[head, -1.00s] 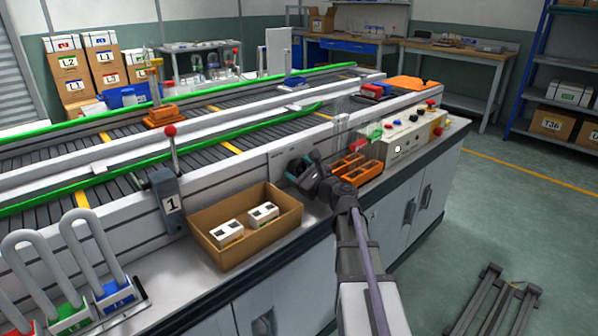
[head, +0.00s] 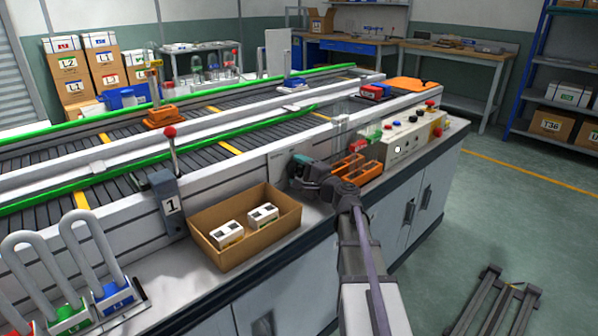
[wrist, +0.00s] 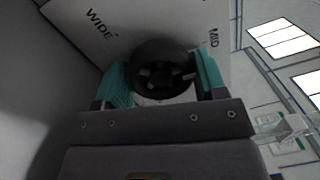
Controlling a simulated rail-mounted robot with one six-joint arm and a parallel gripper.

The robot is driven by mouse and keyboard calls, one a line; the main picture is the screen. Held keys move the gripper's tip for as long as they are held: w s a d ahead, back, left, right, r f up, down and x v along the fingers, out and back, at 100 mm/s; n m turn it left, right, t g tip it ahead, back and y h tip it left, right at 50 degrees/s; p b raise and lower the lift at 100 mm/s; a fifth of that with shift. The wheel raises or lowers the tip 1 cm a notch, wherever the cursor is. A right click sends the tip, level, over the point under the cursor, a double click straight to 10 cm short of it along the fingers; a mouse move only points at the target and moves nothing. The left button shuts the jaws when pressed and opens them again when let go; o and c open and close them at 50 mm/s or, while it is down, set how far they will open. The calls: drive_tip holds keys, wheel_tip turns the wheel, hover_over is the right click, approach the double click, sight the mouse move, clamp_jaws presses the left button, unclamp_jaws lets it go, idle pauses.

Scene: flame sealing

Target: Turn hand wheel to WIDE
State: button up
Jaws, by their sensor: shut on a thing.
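The black hand wheel (wrist: 160,58) is on a pale panel (wrist: 150,16) in the wrist view. The panel reads WIDE left of the wheel and MID to its right. A small light peg (wrist: 188,76) shows on the wheel's right side, on the MID side rather than the WIDE side. My gripper (wrist: 163,80) has its teal fingers on either side of the wheel and is shut on it. In the head view my gripper (head: 300,166) is at the conveyor's front side panel; the wheel is largely hidden there.
A cardboard box (head: 243,258) with white cartons stands left of my gripper. Orange bins (head: 362,173) and a control box (head: 407,143) stand close on the right. A lever unit (head: 168,200) marked 1 is farther left. The conveyor (head: 60,165) runs behind.

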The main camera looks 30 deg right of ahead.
drive_tip(key=shift+n, duration=0.7)
drive_tip(key=o, duration=0.9)
drive_tip(key=shift+s, duration=0.1)
drive_tip(key=v, duration=1)
drive_tip(key=shift+s+d, duration=0.2)
drive_tip(key=shift+s, duration=0.1)
